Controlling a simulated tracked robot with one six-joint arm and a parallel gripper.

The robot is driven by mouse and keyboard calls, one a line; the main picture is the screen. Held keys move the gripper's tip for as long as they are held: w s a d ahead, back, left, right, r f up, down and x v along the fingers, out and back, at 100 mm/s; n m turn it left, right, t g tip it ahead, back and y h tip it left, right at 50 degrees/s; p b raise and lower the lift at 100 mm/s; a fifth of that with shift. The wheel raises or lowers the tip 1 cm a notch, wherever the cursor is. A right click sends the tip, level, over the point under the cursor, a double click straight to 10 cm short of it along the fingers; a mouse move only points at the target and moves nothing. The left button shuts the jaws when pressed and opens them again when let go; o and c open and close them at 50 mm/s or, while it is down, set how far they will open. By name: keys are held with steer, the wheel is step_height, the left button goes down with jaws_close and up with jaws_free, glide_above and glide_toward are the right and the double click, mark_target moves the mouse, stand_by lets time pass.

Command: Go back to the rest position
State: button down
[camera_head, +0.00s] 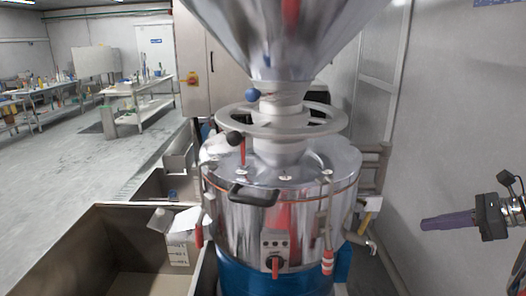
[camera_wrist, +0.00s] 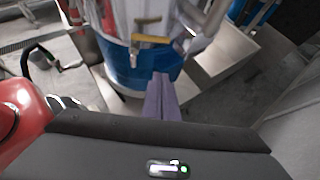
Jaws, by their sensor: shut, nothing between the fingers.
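My gripper (camera_head: 424,223) shows at the right of the head view, its purple fingers pointing left. The fingers are closed together with nothing between them. In the wrist view the purple fingers (camera_wrist: 160,88) point away from the camera, in front of the blue base of the grinder. The bean grinder (camera_head: 275,215) stands in the middle of the head view, with a steel drum, a handwheel (camera_head: 282,120) and a large hopper (camera_head: 285,35) above. A gap separates my gripper from the grinder in the head view.
A steel bin (camera_head: 95,225) stands at the lower left. A grey wall (camera_head: 460,120) is close on the right. A valve with a yellow handle (camera_head: 371,204) sticks out from the grinder's right side. Workbenches (camera_head: 140,95) stand far left, with open floor (camera_head: 60,160) before them.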

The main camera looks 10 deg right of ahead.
step_height(320, 180, down, 6)
steer(key=s+n+g+h, duration=0.1)
steer(key=s+n+h, duration=0.1)
steer(key=s+n, duration=0.15)
steer(key=s+a+f+n+g+h, duration=0.2)
steer(key=a+f+n+g, duration=0.15)
steer(key=a+n, duration=0.3)
steer(key=s+a+r+n+t+h, duration=0.1)
steer(key=s+a+r+n, duration=0.1)
steer(key=a+n, duration=0.7)
steer(key=s+a+r+n+h, duration=0.1)
steer(key=s+a+n, duration=0.3)
steer(key=a, duration=1.7)
steer(key=n+h, duration=0.1)
steer(key=n, duration=0.3)
steer(key=shift+s+r+n+t, duration=0.35)
steer(key=shift+s+r+n, duration=0.05)
steer(key=c, duration=2.5)
jaws_free()
steer(key=shift+c, duration=0.2)
